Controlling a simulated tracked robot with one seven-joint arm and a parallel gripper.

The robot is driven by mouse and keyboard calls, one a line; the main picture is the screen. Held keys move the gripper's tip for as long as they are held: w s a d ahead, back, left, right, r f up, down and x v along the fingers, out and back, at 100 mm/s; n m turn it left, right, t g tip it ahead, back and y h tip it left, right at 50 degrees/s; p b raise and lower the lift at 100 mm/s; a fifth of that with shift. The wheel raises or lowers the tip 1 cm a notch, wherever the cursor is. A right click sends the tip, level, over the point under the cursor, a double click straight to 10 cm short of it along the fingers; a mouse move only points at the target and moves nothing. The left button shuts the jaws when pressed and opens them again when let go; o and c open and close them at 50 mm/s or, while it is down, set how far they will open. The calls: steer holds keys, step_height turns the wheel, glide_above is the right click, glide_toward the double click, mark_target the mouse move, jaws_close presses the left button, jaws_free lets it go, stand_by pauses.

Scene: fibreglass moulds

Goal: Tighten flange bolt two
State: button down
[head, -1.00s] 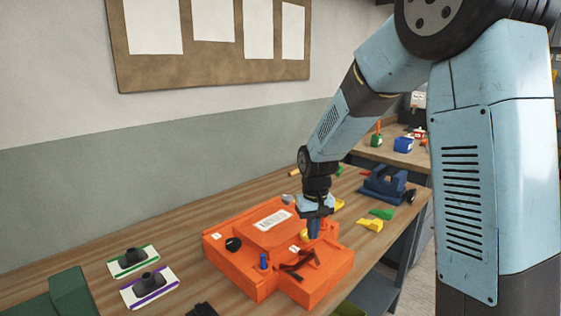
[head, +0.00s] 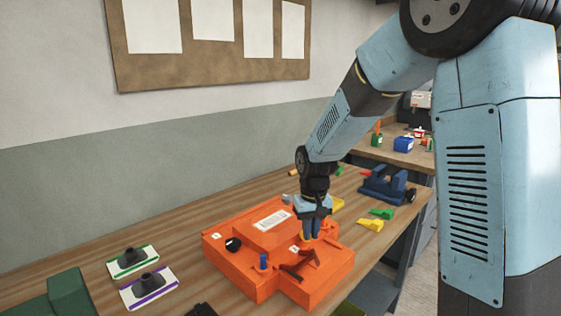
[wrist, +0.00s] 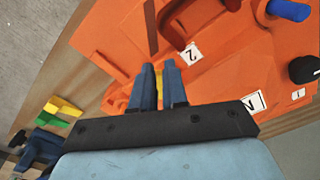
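The orange mould (head: 235,262) lies on the bench, with raised blocks and white labels.
Two cards with dark mounts (head: 149,285) lie left. A blue fixture (head: 383,187) and yellow (head: 370,224) and green (head: 382,213) pieces lie right. The bench behind the mould is mostly clear.

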steer(key=shift+s+f+g, duration=0.15)
steer(key=shift+s+g, duration=0.15)
steer(key=shift+s, duration=0.15)
steer(key=shift+w+d+r, duration=0.1)
steer(key=shift+r, duration=1.25)
steer(key=shift+w+d+r, duration=0.1)
steer(key=shift+r, duration=1.2)
steer(key=shift+d, duration=0.1)
